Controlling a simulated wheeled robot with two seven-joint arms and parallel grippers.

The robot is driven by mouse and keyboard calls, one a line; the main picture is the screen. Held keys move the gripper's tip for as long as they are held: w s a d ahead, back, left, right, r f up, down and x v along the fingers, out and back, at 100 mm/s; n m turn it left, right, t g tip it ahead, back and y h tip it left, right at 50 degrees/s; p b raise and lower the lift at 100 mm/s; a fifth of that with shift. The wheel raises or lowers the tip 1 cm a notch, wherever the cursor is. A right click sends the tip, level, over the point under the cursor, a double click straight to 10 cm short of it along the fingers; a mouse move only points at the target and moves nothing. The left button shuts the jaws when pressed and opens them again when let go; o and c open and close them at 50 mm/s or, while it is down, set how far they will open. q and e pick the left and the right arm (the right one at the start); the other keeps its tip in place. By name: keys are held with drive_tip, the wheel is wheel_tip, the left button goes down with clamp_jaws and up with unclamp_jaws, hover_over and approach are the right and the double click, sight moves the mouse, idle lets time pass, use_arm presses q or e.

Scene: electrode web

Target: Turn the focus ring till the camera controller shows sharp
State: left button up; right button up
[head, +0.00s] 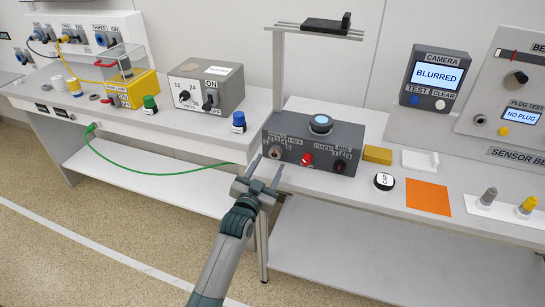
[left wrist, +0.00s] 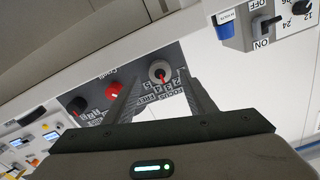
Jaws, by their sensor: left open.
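The camera controller (head: 437,76) stands at the right of the head view and its screen reads BLURRED. A dark grey box (head: 312,145) on the bench has several knobs on its front and a round blue-topped piece (head: 320,123) on top. Its leftmost knob is a grey dial (head: 275,152) with a number scale; the dial also shows in the left wrist view (left wrist: 160,72) with a red pointer. My left gripper (head: 268,170) is open in front of this dial, which appears between the fingertips (left wrist: 156,80). Contact cannot be told. My right gripper is not in view.
A red knob (head: 306,159) and a black knob (head: 340,165) sit right of the dial. A post (head: 279,72) rises behind the box. A yellow block (head: 377,154), white holder (head: 420,161) and round cap (head: 384,181) lie to the right. A green cable (head: 150,168) hangs at left.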

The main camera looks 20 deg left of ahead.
sight(274, 155)
use_arm(q)
drive_tip(key=w, duration=0.3)
drive_tip(key=shift+w, duration=0.65)
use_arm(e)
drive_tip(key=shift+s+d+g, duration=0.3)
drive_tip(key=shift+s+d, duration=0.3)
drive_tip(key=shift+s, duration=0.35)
use_arm(q)
drive_tip(key=shift+c, duration=0.3)
drive_tip(key=c, duration=1)
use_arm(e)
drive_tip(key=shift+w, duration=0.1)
